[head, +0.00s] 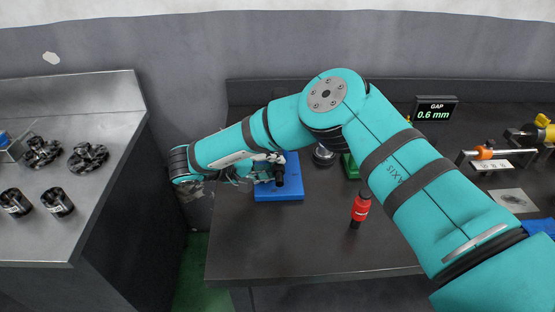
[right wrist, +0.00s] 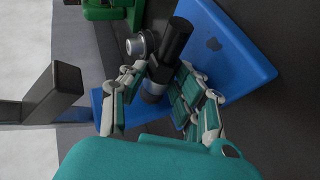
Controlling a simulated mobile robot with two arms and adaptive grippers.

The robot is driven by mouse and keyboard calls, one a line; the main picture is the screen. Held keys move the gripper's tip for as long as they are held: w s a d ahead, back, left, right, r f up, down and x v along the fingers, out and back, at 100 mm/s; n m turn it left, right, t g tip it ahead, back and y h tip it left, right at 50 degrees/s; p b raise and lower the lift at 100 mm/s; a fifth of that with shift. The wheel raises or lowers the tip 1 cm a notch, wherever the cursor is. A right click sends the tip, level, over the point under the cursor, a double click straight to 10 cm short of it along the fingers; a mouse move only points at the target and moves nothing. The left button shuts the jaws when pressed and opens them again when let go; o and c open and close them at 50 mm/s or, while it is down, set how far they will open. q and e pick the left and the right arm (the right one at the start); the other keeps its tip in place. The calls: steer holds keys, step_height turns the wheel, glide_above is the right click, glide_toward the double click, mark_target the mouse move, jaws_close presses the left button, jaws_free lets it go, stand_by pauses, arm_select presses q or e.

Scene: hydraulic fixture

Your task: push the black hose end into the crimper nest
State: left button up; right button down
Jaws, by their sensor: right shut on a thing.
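My right gripper (head: 266,172) is shut on the black hose end (head: 279,174), over the blue block on the bench. In the right wrist view the fingers (right wrist: 152,98) close around the hose end (right wrist: 174,42), a dark cylinder with a grey collar low between them. It points away from the palm. Its far end shows against the blue block (right wrist: 245,55); I cannot tell whether they touch. I cannot clearly identify the crimper nest. A silver round fitting (right wrist: 140,44) is beside the hose end and also shows in the head view (head: 323,156). My left gripper is not in view.
A green part (head: 350,166) is partly behind my right arm. A grey side table (head: 110,105) with several black parts is left. The front bench is mostly clear.

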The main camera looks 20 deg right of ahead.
steer(key=shift+w, duration=0.15)
stand_by(0.7)
steer(key=c, duration=0.9)
jaws_free()
steer(key=shift+a, duration=0.2)
steer(key=v, duration=1.1)
steer(key=shift+a+r, duration=0.2)
steer(key=shift+a, duration=0.05)
